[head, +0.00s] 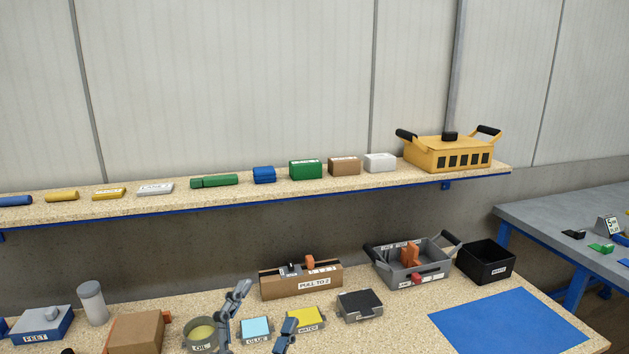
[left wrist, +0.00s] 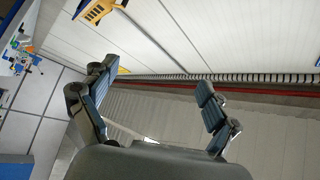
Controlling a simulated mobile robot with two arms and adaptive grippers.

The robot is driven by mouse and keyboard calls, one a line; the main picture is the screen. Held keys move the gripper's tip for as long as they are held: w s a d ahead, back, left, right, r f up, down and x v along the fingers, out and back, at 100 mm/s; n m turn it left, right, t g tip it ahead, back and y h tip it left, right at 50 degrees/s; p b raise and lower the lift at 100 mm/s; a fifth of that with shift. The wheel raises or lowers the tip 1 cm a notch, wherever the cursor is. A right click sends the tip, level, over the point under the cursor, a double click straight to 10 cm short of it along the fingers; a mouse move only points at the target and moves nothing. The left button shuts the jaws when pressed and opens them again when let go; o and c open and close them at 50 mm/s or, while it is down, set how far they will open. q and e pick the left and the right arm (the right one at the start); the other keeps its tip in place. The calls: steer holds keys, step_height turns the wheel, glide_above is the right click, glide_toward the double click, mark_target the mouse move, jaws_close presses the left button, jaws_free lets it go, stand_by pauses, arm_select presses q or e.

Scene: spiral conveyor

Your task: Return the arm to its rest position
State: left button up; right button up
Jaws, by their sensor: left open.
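My left gripper (head: 265,305) shows at the bottom middle of the head view, its two grey-blue fingers spread apart. It appears in front of the near workbench (head: 400,335), by the oil tin (head: 203,335) and the glue box (head: 256,328). In the left wrist view the same gripper (left wrist: 157,78) is open with nothing between its fingers, against wall panels and a dark rail. Most of my left arm is out of the head view. My right gripper is in neither view.
A shelf (head: 330,191) carries several blocks and a yellow handled case (head: 447,154). On the bench stand a "PULL TO Z" box (head: 302,282), a grey handled tray (head: 430,274), a black bin (head: 486,262) and a water box (head: 306,318). A blue mat (head: 510,322) lies clear at right.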

arm_select(q)
steer(key=a+f+n+g+y, duration=0.4)
steer(key=a+f+n+y, duration=0.35)
steer(key=f, duration=0.45)
steer(key=s+a+f+n+g+y, duration=0.1)
steer(key=s+a+f+n+g, duration=0.15)
steer(key=s+f, duration=0.3)
steer(key=s+a+f+n+g+y, duration=0.1)
steer(key=s+a+f+n+g, duration=0.2)
steer(key=f, duration=0.4)
steer(key=s+f+n+g+h, duration=0.1)
steer(key=s+f+g, duration=0.3)
steer(key=s, duration=0.4)
steer(key=s+f+g, duration=0.4)
steer(key=s+f, duration=0.1)
steer(key=s, duration=0.2)
step_height(320, 180, down, 26)
steer(key=s+f, duration=0.1)
steer(key=s, duration=0.1)
steer(key=s+a+f+g, duration=0.2)
steer(key=s+a+f, duration=0.1)
steer(key=s+f, duration=1.1)
steer(key=shift+s, duration=1.1)
steer(key=shift+a, duration=0.1)
